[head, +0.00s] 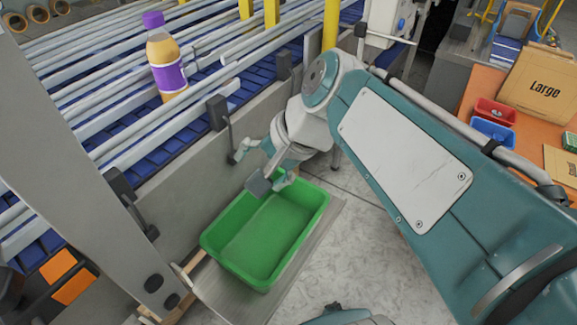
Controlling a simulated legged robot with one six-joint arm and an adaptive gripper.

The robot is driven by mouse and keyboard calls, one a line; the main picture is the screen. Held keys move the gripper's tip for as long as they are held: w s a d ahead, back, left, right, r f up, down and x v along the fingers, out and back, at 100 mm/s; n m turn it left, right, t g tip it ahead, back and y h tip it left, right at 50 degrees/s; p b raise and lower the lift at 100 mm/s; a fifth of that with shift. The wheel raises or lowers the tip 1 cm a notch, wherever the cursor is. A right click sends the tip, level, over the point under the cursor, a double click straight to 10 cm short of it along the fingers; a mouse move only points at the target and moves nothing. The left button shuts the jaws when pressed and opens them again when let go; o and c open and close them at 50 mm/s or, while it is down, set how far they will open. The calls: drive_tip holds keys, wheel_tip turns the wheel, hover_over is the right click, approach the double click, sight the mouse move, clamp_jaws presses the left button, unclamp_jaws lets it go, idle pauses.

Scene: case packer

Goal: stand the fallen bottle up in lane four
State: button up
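One bottle (166,62) with orange contents, a purple cap and a purple label stands upright among the conveyor rails at the upper left. Its base is partly hidden behind a front rail. I see no bottle lying down, and the lane numbers are not visible. My gripper (262,172) is low beside the conveyor's side wall, above the far end of a green crate. It is well apart from the bottle, to its lower right. No bottle shows in it. Its fingers are small and overlap the wrist, so their opening is unclear.
The empty green crate (232,262) sits on a grey shelf below the conveyor wall (180,195). Grey rails (105,95) divide the blue conveyor lanes. Yellow posts (330,24) rise behind. An orange table (492,85) with bins and cartons stands right. Floor (350,255) is clear.

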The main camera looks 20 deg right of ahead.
drive_tip(key=s+d+f+n+t+h, duration=0.1)
drive_tip(key=s+d+f+n+h, duration=0.4)
drive_tip(key=n, duration=0.4)
drive_tip(key=shift+s+d, duration=0.15)
drive_tip(key=shift+f, duration=0.1)
